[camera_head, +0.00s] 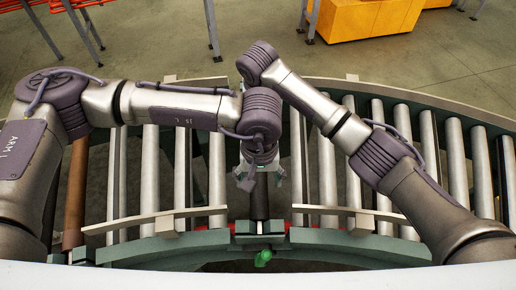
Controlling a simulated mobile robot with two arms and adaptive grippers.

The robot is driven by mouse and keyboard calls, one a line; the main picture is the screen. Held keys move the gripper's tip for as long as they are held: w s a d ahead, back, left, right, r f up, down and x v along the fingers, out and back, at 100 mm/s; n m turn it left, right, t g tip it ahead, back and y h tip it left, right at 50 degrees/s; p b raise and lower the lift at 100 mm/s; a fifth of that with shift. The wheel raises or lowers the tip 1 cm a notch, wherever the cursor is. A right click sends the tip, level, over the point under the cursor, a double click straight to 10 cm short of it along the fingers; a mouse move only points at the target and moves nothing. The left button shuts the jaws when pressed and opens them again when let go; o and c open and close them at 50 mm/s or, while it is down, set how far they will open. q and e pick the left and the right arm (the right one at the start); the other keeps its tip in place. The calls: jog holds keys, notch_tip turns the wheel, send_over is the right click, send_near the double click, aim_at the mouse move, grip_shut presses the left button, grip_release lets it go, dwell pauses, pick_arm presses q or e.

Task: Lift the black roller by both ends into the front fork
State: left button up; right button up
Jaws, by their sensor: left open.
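The black roller (259,206) shows as a short dark length between silver rollers at the middle of the curve, pointing towards the front rail. Its far part is hidden under my left wrist and gripper. My left gripper (262,184) is open, pointing down over the black roller. I cannot tell whether it touches the roller. The front fork (260,238) is a dark bracket at the near rail, in line with the roller's near end. I cannot tell whether that end sits in it. My right arm reaches to the far side, and its gripper is hidden.
Silver rollers (150,180) line the curve on both sides, with a brown roller (75,195) at the left. Pale guide rails (150,218) run along the near side. A green piece (263,258) sits below the fork. An orange box (365,18) stands on the floor behind.

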aim_at(259, 194)
pick_arm(q)
notch_tip(259, 194, down, 9)
jog(key=shift+r, duration=0.1)
pick_arm(e)
jog(key=x, duration=0.8)
jog(key=shift+w+f, duration=0.15)
jog(key=shift+f, duration=0.2)
pick_arm(q)
grip_shut()
pick_arm(e)
grip_shut()
